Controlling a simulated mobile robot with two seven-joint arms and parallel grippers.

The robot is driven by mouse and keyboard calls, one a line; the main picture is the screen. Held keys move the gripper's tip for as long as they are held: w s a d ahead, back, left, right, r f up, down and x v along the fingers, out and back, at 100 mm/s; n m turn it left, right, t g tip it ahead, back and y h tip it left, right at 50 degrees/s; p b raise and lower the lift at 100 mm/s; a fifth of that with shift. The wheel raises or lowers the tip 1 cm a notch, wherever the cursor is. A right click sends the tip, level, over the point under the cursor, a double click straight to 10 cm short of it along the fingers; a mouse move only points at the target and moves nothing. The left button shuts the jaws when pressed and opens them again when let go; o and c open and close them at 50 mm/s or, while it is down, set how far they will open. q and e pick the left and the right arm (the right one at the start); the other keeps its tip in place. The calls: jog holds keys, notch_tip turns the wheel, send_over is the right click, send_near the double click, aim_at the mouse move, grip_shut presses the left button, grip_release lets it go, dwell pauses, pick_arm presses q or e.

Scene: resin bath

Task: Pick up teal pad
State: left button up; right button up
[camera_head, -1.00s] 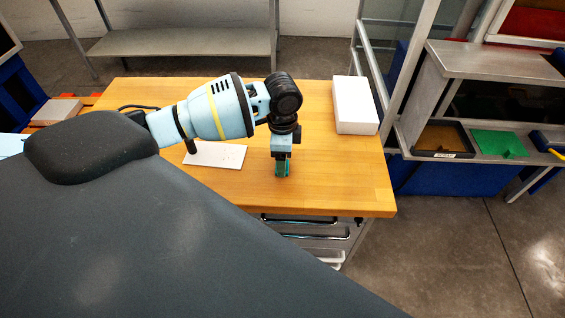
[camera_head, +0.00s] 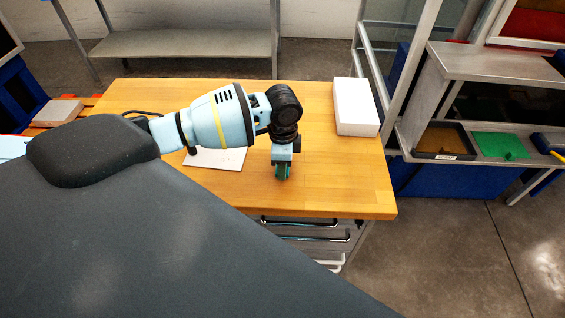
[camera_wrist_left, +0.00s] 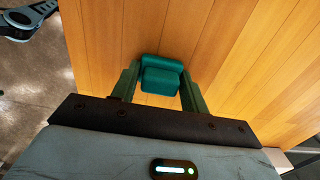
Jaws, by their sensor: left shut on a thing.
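The teal pad (camera_wrist_left: 162,76) is a small rounded block seen between the two green fingers in the left wrist view. My left gripper (camera_head: 282,174) points down over the front part of the wooden table (camera_head: 340,190) in the head view. It also shows in the left wrist view (camera_wrist_left: 160,88), shut on the pad. In the head view the pad is mostly hidden by the fingers. I cannot tell whether it touches the tabletop. My right gripper is in neither view.
A white box (camera_head: 355,106) stands at the table's back right. A white sheet (camera_head: 215,158) lies behind my left arm. A metal bench (camera_head: 480,62) at the right holds a brown tray (camera_head: 442,142) and a green mat (camera_head: 500,145). The table's right front is clear.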

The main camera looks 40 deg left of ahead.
pick_arm(q)
jog(key=shift+r, duration=0.1)
notch_tip(320, 180, up, 10)
jog(key=shift+f+p, duration=0.1)
jog(key=shift+p, duration=0.35)
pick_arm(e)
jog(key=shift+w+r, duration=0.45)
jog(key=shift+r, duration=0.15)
